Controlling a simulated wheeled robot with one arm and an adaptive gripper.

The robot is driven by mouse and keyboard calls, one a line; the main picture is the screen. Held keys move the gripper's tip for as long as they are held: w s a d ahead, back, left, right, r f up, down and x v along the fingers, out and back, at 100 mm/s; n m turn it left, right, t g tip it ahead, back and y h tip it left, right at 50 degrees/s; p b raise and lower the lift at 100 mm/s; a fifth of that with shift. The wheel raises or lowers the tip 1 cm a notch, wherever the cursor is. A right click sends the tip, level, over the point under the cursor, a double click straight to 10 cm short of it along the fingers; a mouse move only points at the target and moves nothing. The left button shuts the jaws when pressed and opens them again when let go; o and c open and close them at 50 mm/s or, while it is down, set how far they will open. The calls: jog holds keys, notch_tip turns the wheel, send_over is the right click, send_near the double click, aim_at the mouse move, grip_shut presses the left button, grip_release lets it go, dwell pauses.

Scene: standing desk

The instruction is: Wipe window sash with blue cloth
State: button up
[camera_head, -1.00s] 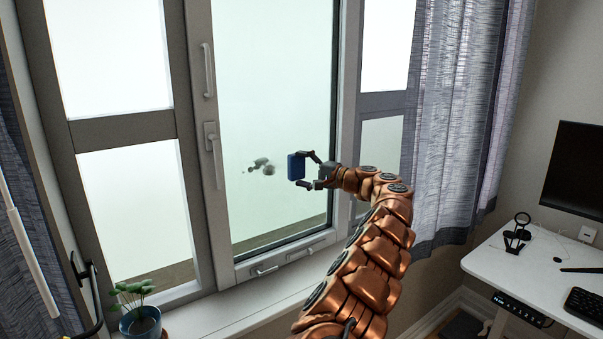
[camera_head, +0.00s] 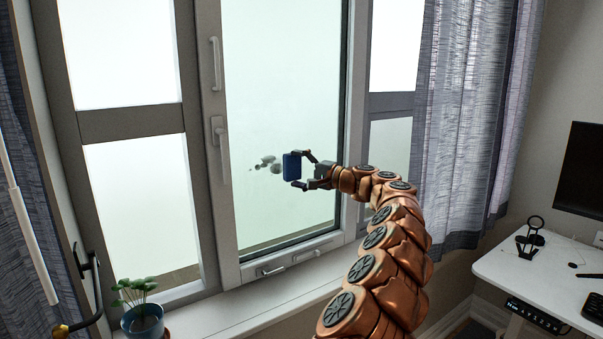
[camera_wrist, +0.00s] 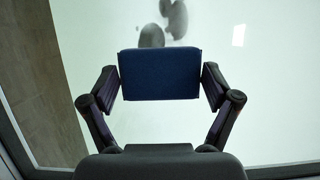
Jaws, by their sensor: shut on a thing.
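The blue cloth (camera_head: 292,166) is a small folded block held in front of the middle window sash (camera_head: 345,120). My gripper (camera_head: 297,171) is shut on it from the right. In the wrist view the cloth (camera_wrist: 160,74) sits between both fingers of my gripper (camera_wrist: 160,80). Grey smudges (camera_head: 268,162) mark the glass just left of the cloth. In the wrist view the smudges (camera_wrist: 174,18) show beyond the cloth's top edge, which partly hides one. I cannot tell whether the cloth touches the glass.
Window handles (camera_head: 217,135) are on the sash's left frame. A potted plant (camera_head: 143,318) stands at the lower left by the sill (camera_head: 240,311). A grey curtain (camera_head: 462,130) hangs at the right. A white desk (camera_head: 520,275) with a monitor (camera_head: 585,180) stands at the far right.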

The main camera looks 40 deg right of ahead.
jog(key=shift+w+a+f+b, duration=0.1)
jog(key=shift+w+a+b, duration=0.1)
jog(key=shift+a+b, duration=1.65)
jog(key=shift+w+a+f+b, duration=0.15)
jog(key=shift+a+b, duration=0.55)
jog(key=shift+a, duration=2.1)
jog(key=shift+r, duration=0.15)
jog(key=shift+s, duration=0.1)
jog(key=shift+s+a+b, duration=0.2)
jog(key=shift+s+b, duration=0.7)
jog(key=shift+s, duration=2)
jog(key=s, duration=0.3)
jog(key=shift+a+b, duration=0.15)
jog(key=shift+b, duration=0.2)
